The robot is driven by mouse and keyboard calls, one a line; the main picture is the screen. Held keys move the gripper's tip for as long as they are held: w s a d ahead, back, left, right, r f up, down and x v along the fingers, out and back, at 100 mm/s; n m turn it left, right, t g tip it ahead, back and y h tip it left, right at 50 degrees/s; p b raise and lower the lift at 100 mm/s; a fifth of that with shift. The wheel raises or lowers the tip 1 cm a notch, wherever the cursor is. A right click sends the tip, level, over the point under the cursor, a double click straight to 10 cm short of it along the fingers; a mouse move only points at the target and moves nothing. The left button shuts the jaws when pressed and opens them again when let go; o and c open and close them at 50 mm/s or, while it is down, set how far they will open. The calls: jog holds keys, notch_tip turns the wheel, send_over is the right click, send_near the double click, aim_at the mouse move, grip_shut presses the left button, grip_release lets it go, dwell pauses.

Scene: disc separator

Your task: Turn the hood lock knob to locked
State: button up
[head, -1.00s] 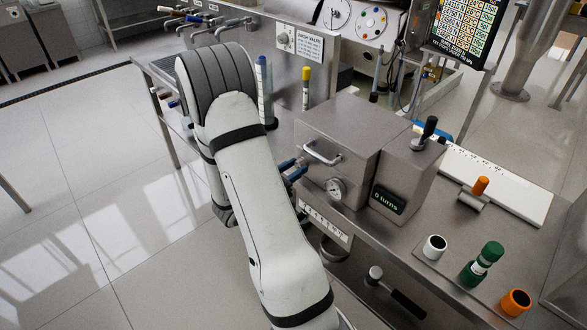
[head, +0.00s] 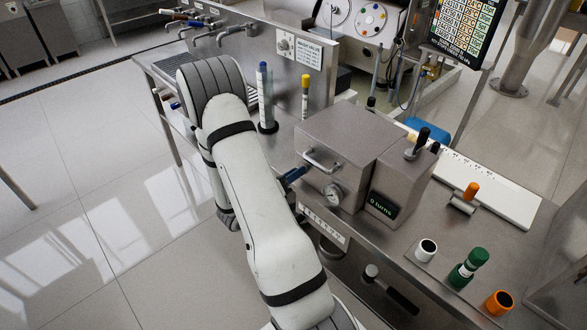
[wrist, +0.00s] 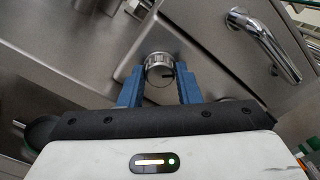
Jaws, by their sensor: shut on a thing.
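The knob is hidden in the head view. The bar handle also shows in the wrist view (wrist: 268,48).
A box with a crank and a "0 turns" display (head: 381,202) adjoins the hood on the right. Upright tubes (head: 264,95) stand behind my arm. A drain tray and taps are farther back.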

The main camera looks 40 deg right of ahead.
jog(key=shift+n+p, duration=2.8)
jog(key=shift+n, duration=2)
jog(key=o, duration=1)
jog(key=a, duration=0.2)
jog(key=a+b, duration=0.1)
jog(key=a, duration=0.2)
jog(key=a+b, duration=0.1)
jog(key=a, duration=0.1)
jog(key=shift+s+a+f, duration=0.1)
jog(key=shift+s+a, duration=0.15)
jog(key=shift+a, duration=0.15)
